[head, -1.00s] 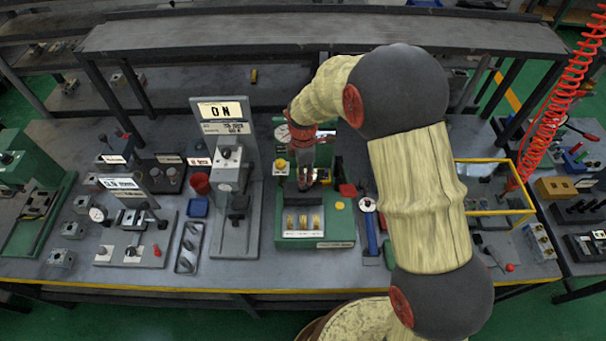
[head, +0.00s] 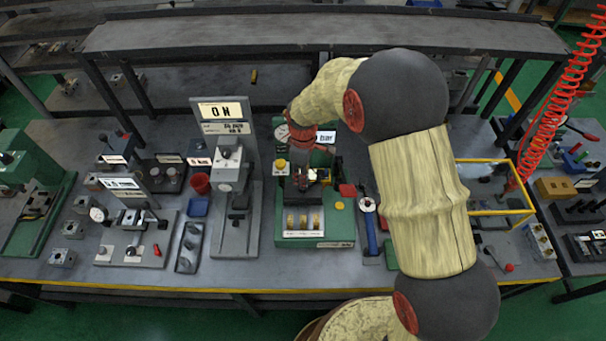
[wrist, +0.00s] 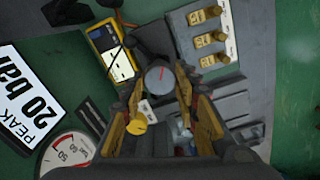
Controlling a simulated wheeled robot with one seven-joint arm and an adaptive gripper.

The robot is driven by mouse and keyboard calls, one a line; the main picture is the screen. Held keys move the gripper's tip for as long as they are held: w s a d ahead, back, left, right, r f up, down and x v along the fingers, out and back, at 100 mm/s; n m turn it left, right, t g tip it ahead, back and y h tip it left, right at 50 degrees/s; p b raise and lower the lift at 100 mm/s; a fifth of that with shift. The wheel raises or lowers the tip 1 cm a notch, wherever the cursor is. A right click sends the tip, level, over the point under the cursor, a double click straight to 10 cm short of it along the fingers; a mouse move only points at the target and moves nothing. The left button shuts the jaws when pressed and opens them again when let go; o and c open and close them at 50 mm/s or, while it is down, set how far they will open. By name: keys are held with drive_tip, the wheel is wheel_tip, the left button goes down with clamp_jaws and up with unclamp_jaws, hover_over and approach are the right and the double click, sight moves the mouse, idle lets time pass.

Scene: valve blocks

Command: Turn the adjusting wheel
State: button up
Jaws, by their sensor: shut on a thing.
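The adjusting wheel (wrist: 159,80) is a round grey knob with a red mark on its face in the wrist view. My gripper (wrist: 160,76) has a finger on each side of it and is shut on it. In the head view my gripper (head: 303,183) reaches down onto the green test stand (head: 290,240), and the wheel is hidden there by the fingers. A white display (wrist: 28,100) reads "PEAK 20 bar" in the wrist view. A round pressure gauge (wrist: 68,153) lies below it, partly cut off.
A yellow meter (wrist: 112,50) and a plate with brass fittings (wrist: 208,40) flank the wheel. A yellow button (head: 281,164) is left of my gripper. A tall grey stand (head: 233,215) with an "ON" sign is further left. A yellow frame (head: 500,212) stands at right.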

drive_tip(key=m, duration=0.5)
drive_tip(key=shift+m, duration=0.3)
drive_tip(key=m, duration=0.5)
drive_tip(key=shift+m, duration=0.3)
drive_tip(key=o, duration=1.1)
drive_tip(key=shift+o, duration=0.3)
drive_tip(key=shift+r, duration=0.1)
wheel_tip(320, 180, up, 12)
